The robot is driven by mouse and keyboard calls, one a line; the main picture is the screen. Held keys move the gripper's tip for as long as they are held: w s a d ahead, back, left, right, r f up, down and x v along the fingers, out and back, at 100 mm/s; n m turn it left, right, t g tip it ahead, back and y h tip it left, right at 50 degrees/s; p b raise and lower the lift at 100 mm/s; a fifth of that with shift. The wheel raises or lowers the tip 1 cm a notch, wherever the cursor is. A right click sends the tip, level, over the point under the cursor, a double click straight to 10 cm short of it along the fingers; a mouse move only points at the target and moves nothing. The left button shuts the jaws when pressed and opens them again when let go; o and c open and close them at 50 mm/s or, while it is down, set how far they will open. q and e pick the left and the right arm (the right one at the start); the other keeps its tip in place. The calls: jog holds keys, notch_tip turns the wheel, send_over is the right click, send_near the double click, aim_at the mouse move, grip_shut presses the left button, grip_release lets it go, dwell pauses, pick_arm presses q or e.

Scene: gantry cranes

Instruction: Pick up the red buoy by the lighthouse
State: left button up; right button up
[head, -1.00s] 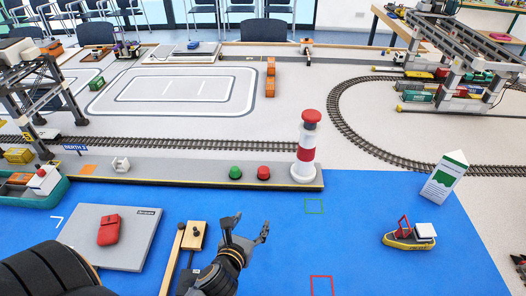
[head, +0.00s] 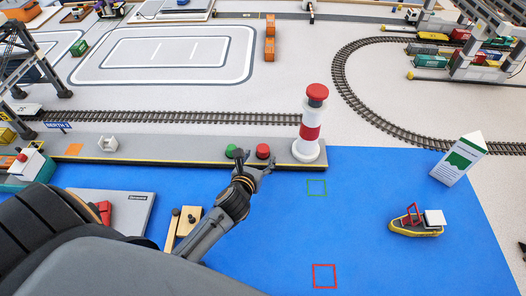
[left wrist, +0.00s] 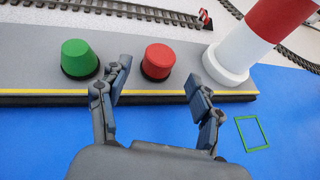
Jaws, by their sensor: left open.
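The red buoy (head: 262,151) stands on the grey quay just left of the red and white lighthouse (head: 310,132). A green buoy (head: 231,151) stands to its left, partly close to my gripper in the head view. My left gripper (head: 254,160) is open and empty at the quay's front edge, just short of the buoys. In the left wrist view the red buoy (left wrist: 158,62) shows beyond and between my spread fingers (left wrist: 158,98), untouched. The green buoy (left wrist: 79,59) is beyond the left finger, and the lighthouse base (left wrist: 228,66) is beyond the right one. My right gripper is not seen.
The quay (head: 190,149) has a yellow front edge above the blue water surface (head: 350,210). A green square outline (head: 317,188) and a red one (head: 324,276) lie on the blue. A yellow boat (head: 416,222) stands at right. Railway track runs behind the quay.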

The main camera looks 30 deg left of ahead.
aim_at(262, 150)
pick_arm(q)
jog(key=shift+r+p+x, duration=0.15)
jog(key=shift+r+x, duration=0.05)
jog(key=shift+x, duration=1.15)
jog(key=shift+r+p+x, duration=0.15)
jog(key=shift+r+x, duration=0.1)
jog(key=shift+x, duration=1.1)
jog(key=shift+w+a, duration=0.1)
jog(key=c, duration=1.3)
